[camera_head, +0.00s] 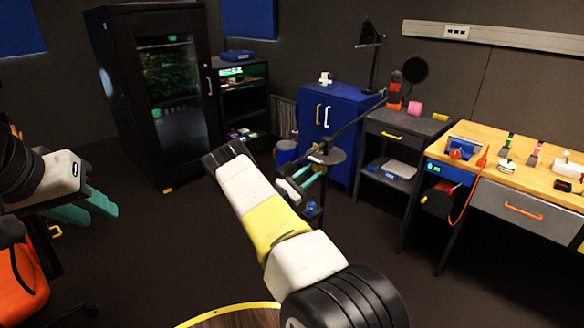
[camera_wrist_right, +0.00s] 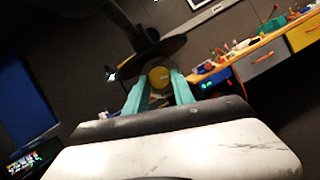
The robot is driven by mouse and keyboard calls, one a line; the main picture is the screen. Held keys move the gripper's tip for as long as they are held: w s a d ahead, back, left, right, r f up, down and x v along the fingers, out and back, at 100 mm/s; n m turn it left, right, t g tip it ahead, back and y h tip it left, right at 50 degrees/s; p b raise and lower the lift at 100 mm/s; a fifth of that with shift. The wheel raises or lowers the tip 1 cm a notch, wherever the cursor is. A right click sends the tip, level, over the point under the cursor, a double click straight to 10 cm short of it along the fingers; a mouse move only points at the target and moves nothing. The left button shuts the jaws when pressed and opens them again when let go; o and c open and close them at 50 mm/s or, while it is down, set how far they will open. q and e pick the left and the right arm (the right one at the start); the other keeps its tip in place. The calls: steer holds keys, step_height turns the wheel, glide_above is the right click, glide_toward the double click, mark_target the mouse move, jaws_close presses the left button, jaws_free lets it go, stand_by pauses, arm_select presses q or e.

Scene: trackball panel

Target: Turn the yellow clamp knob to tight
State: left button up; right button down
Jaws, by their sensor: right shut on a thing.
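The yellow clamp knob (camera_wrist_right: 158,77) shows in the right wrist view as a round yellow face below a dark round plate (camera_wrist_right: 168,47). My right gripper (camera_wrist_right: 159,84) has its teal fingers on either side of the knob and is shut on it. In the head view my right gripper (camera_head: 317,174) is at the dark stand (camera_head: 340,156), and the knob cannot be made out clearly there. How far the knob is turned cannot be told. My left gripper (camera_head: 98,208) is at the far left with its teal fingers apart, empty and away from the stand.
A long thin boom rises from the stand toward a grey side table (camera_head: 410,124). A blue cabinet (camera_head: 340,110) stands behind. A wooden workbench (camera_head: 490,150) with several small devices is at the right. A round wooden top with a yellow rim (camera_head: 235,309) is at the bottom.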

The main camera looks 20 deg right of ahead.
steer(key=shift+n, duration=0.5)
steer(key=n+t, duration=0.1)
steer(key=n, duration=0.1)
steer(key=n+t, duration=0.2)
steer(key=n, duration=0.1)
steer(key=shift+s+n+y, duration=0.2)
steer(key=shift+n+y, duration=0.1)
steer(key=shift+y, duration=0.1)
steer(key=n+t, duration=0.1)
steer(key=n, duration=0.1)
steer(key=n+t+y, duration=0.1)
steer(key=n, duration=0.2)
steer(key=shift+s+d+t+y, duration=0.1)
steer(key=shift+s+t+y, duration=0.05)
steer(key=shift+t+y, duration=0.2)
steer(key=n+y, duration=0.1)
steer(key=n, duration=0.1)
steer(key=n+t, duration=0.1)
steer(key=n, duration=0.2)
steer(key=shift+s+r+t+y, duration=0.15)
steer(key=shift+t+y, duration=0.1)
steer(key=shift+y, duration=0.1)
steer(key=shift+s+d+n+t+y, duration=0.15)
steer(key=shift+n+y, duration=0.4)
steer(key=shift+n, duration=0.7)
steer(key=shift+w+a+n+t+y, duration=0.15)
steer(key=shift+n+y, duration=0.4)
steer(key=shift+n, duration=0.7)
steer(key=shift+s+d, duration=0.1)
